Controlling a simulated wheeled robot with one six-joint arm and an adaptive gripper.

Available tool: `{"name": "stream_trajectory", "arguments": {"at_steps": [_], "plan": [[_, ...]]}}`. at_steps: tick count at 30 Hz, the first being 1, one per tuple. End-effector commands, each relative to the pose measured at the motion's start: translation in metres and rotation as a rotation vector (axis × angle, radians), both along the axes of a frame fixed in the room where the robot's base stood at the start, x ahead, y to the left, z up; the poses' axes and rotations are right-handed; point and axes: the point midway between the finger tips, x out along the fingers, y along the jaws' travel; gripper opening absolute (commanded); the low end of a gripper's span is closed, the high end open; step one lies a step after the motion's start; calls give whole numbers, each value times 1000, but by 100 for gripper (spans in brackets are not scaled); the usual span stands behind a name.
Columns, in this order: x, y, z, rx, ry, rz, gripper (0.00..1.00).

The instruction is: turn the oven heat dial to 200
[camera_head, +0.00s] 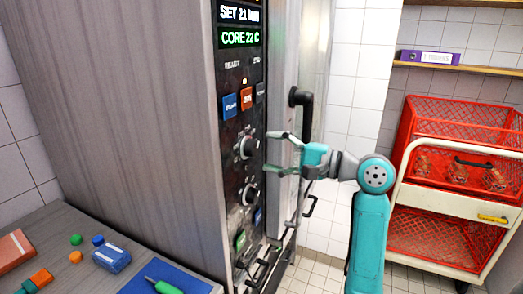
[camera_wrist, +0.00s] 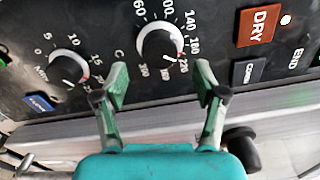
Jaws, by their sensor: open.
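The oven heat dial (camera_wrist: 160,42) is a black knob with a pale face, ringed by numbers up to 300 and marked C. Its pointer seems to lie near 220 to 260, but is too small to read surely. In the head view it appears to be the upper knob (camera_head: 247,147) on the oven's dark panel (camera_head: 236,170). My gripper (camera_head: 269,151) is open and empty, just right of that knob and apart from it. In the wrist view my gripper (camera_wrist: 163,78) has its fingers below the dial, spread to either side of it.
A minutes dial (camera_wrist: 67,66) sits beside the heat dial. An orange DRY button (camera_wrist: 259,25) is on the other side. A black door handle (camera_head: 301,98) is close to my gripper. A cart with red crates (camera_head: 460,122) stands right. A counter (camera_head: 60,225) with small items is left.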

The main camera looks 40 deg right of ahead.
Motion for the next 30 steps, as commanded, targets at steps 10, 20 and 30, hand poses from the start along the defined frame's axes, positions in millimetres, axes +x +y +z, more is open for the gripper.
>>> {"name": "stream_trajectory", "arguments": {"at_steps": [10,20,30], "plan": [[-61,-23,0,-1,0,-3,71],[-77,-28,-1,0,1,0,71],[-77,-28,0,0,1,0,71]]}}
